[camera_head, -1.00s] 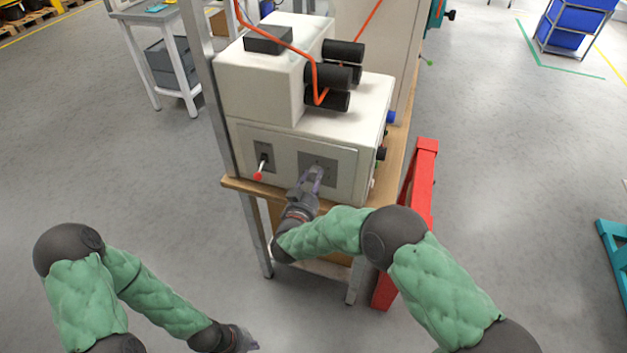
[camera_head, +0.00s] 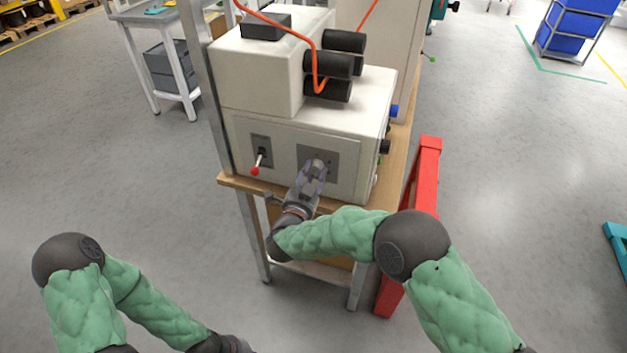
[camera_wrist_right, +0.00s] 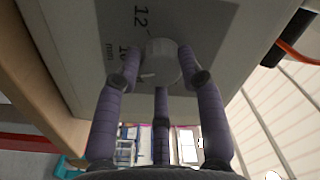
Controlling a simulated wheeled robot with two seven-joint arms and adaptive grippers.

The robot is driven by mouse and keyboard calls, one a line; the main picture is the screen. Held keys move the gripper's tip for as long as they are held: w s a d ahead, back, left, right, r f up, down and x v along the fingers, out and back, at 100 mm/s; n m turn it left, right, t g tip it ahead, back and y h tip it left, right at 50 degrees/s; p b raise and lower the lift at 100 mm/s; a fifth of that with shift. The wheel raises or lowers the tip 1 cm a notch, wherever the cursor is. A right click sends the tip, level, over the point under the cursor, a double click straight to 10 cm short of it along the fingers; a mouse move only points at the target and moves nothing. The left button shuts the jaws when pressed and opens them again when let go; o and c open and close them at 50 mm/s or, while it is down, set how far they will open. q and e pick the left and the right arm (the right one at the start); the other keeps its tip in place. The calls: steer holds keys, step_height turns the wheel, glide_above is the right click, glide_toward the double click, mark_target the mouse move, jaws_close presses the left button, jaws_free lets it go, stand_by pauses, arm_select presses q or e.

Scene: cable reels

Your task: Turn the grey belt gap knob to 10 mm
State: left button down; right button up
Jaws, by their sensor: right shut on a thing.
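The grey belt gap knob (camera_wrist_right: 163,62) is a round light-grey knob on a dark grey scale plate (camera_wrist_right: 70,22) in the right wrist view. The printed marks 12, 10 and mm show on the plate beside it. My right gripper (camera_wrist_right: 160,68) is shut on the knob, with purple fingers on both sides of it and one in the middle below. In the head view my right gripper (camera_head: 316,170) reaches the right plate on the machine's front (camera_head: 345,160), and its fingers mostly hide the knob. My left gripper (camera_head: 237,346) is low at the bottom edge, its fingers out of the picture.
A red-tipped toggle lever (camera_head: 258,163) stands on the panel just left of the knob plate. Black rollers (camera_head: 333,68) with an orange cable are above. The machine rests on a wooden-topped table (camera_head: 232,182). A red stand (camera_head: 424,175) is close on the right.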

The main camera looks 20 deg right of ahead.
steer(key=shift+a+f+m+b, duration=0.25)
steer(key=shift+f+m+b, duration=0.25)
steer(key=shift+m+b, duration=0.65)
steer(key=shift+r, duration=0.1)
steer(key=o, duration=1.1)
steer(key=shift+o, duration=0.2)
steer(key=shift+r+m, duration=0.2)
steer(key=shift+m, duration=0.05)
steer(key=v, duration=1.2)
